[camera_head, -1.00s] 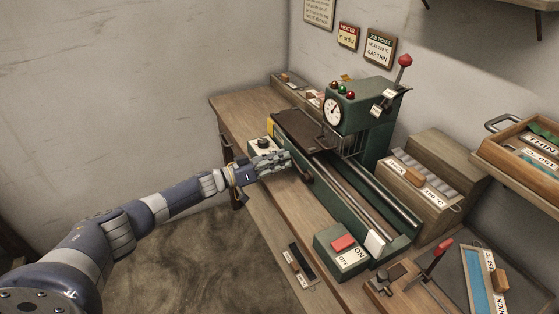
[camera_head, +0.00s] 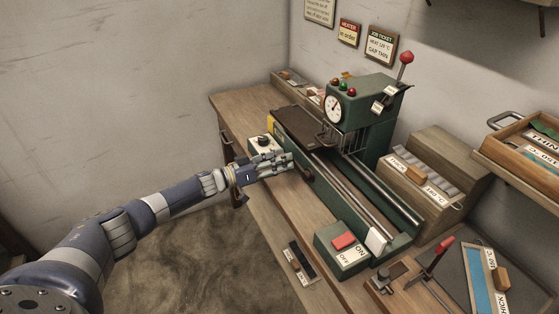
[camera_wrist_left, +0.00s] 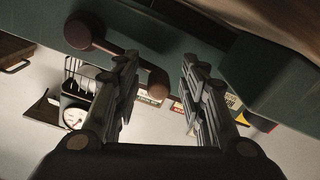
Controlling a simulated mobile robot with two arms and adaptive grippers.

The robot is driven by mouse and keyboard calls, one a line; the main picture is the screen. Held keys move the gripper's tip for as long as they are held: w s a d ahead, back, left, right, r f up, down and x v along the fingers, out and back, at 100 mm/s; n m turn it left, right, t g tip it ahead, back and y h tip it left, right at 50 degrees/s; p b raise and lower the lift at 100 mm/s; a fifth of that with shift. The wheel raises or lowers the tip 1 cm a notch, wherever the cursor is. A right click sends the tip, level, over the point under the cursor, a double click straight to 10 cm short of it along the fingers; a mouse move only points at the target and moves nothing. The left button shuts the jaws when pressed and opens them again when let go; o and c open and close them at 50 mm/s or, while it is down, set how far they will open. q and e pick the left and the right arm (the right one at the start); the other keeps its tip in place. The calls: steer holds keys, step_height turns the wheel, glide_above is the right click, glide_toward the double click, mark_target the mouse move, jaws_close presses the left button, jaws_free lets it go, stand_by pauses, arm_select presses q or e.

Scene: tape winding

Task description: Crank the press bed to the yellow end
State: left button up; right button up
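The green press (camera_head: 370,190) stands on the bench with two bright rails. Its dark bed plate (camera_head: 297,124) sits at the far left of the rails, close to the yellow end (camera_head: 271,126); a white block (camera_head: 376,241) marks the other end. My left gripper (camera_head: 291,162) is at the press's front side, beside the dark crank (camera_head: 308,173). In the left wrist view, my left gripper (camera_wrist_left: 158,88) is open, its fingers apart. The crank's brown knob (camera_wrist_left: 157,82) shows between the fingers, with its round hub (camera_wrist_left: 84,31) to the left. Contact is not visible. My right gripper is out of view.
A green box with a red button (camera_head: 343,242) stands at the bench's front edge. A small box with a black knob (camera_head: 263,143) is behind my left gripper. A red-handled lever (camera_head: 442,245) and a sample rack (camera_head: 420,180) are to the right.

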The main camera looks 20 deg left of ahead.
arm_select(q)
steer(key=v, duration=1.2)
steer(key=s+f+n+y, duration=0.25)
steer(key=f+y, duration=0.35)
steer(key=f, duration=1.4)
steer(key=s+d+f+g+y, duration=0.2)
steer(key=s+f+g+y, duration=0.15)
steer(key=s+f, duration=0.95)
steer(key=s+d+f+g+y, duration=0.1)
steer(key=s+d+f+g, duration=0.2)
steer(key=s+f, duration=0.55)
steer(key=s+d+f+g, duration=0.2)
steer(key=s+f+g, duration=0.1)
steer(key=s+f, duration=0.6)
steer(key=s+d+f+g, duration=0.1)
steer(key=s+d+g, duration=0.1)
steer(key=s, duration=0.7)
steer(key=s+d+f+m+g, duration=0.1)
steer(key=s+d, duration=0.4)
steer(key=s, duration=0.5)
steer(key=shift+s+d+f+g, duration=0.25)
steer(key=shift+f+g, duration=0.2)
steer(key=shift+f, duration=0.15)
